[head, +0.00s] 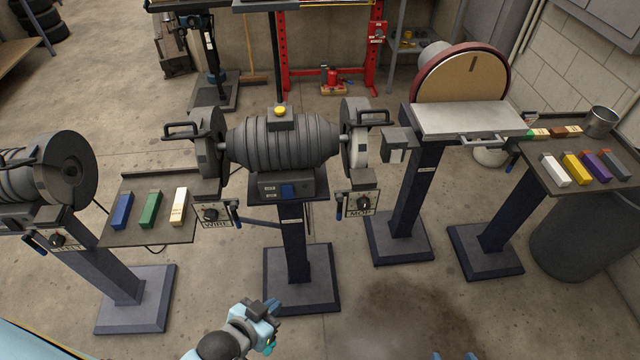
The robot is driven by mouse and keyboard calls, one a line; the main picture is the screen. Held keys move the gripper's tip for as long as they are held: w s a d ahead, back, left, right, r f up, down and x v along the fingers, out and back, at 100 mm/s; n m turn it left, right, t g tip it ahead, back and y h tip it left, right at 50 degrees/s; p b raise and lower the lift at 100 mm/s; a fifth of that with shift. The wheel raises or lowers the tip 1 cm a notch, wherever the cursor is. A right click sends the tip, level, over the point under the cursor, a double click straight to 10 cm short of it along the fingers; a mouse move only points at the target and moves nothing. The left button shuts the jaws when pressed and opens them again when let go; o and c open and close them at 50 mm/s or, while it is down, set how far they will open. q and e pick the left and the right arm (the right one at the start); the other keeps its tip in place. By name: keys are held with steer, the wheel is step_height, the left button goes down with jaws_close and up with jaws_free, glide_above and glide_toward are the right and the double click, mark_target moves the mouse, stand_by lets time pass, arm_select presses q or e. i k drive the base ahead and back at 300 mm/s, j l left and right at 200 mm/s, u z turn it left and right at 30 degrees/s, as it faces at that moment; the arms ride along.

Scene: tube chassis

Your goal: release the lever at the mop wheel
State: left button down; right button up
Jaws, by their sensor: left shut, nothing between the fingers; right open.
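The bench grinder (283,140) stands on a pedestal in the middle of the head view. The mop wheel (356,140) is on its right side, partly covered by a guard with a black handle. Below it is a plate marked MOP (360,211) with a round knob. The mop lever (338,211) has a blue grip and hangs down at the plate's left. I cannot tell its exact setting. My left gripper (271,305) is shut and empty, low in front of the pedestal base, apart from the lever. My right gripper (454,356) is open; only its blue fingertips show at the bottom edge.
A similar lever (234,214) hangs by the WIRE plate (216,223). A shelf with coloured bars (150,240) is at left, beside another grinder (62,170). A disc sander (462,75) and a second bar shelf (590,185) stand right. The floor in front is clear.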

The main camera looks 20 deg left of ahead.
mark_target(339, 217)
steer(key=i+j+u, duration=0.3)
steer(key=i, duration=0.2)
steer(key=l+u, duration=0.1)
steer(key=l, duration=0.35)
steer(key=k+l+u, duration=0.1)
steer(key=l, duration=0.3)
steer(key=k+l+u, duration=0.1)
steer(key=l, duration=0.35)
steer(key=k+l+u, duration=0.1)
steer(key=l, duration=0.3)
steer(key=k+l+u, duration=0.1)
steer(key=l, duration=0.3)
steer(key=k+l+u, duration=0.1)
steer(key=l, duration=0.3)
steer(key=k, duration=0.1)
